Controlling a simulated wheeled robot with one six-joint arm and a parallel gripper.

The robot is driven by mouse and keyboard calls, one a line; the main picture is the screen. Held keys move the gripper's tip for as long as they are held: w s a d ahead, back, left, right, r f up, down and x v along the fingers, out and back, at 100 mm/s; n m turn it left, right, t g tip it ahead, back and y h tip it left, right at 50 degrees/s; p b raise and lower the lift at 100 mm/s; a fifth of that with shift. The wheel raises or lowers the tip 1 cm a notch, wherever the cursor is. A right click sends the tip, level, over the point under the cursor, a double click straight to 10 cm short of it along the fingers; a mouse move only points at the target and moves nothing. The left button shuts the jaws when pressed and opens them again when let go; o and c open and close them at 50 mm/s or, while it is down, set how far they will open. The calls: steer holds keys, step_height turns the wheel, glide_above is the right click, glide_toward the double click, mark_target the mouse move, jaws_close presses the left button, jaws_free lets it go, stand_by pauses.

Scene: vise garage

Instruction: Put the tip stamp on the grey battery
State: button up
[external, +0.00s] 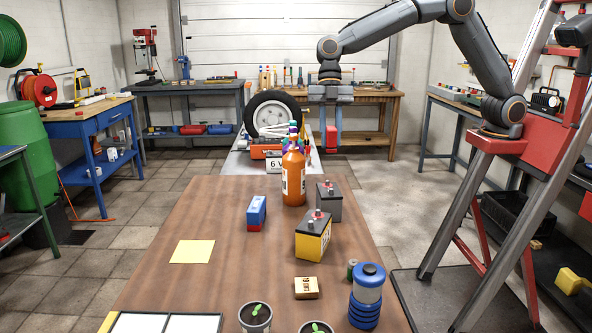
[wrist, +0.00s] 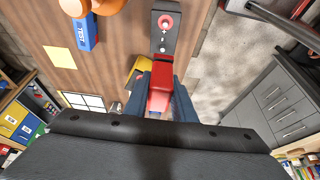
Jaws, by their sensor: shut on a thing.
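The grey battery (external: 329,203) stands upright on the brown table, behind the yellow battery. In the wrist view its dark top (wrist: 167,40) shows a red terminal cap. My gripper (external: 332,125) is shut on a red block, which I take to be the tip stamp (external: 332,143). In the wrist view the red stamp (wrist: 160,92) sits between my two dark fingers (wrist: 160,106), and its far end appears close to the near end of the grey battery. In the external view the stamp hangs higher than the battery top with a gap between them. Its lettering cannot be read.
The yellow battery (external: 313,243) stands just in front of the grey one. An orange bottle (external: 293,178) stands close at its left.

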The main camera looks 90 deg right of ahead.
steer(key=f+p, duration=0.1)
steer(key=f, duration=0.3)
steer(key=f+p, duration=0.2)
steer(key=f, duration=0.3)
steer(key=shift+s+a+f, duration=0.1)
steer(key=shift+a+f, duration=0.1)
steer(key=shift+f, duration=0.35)
steer(key=shift+f, duration=0.2)
steer(key=shift+f+b, duration=0.3)
steer(key=shift+b, duration=0.2)
steer(key=o, duration=1.1)
steer(key=shift+c, duration=0.2)
steer(key=shift+r, duration=0.1)
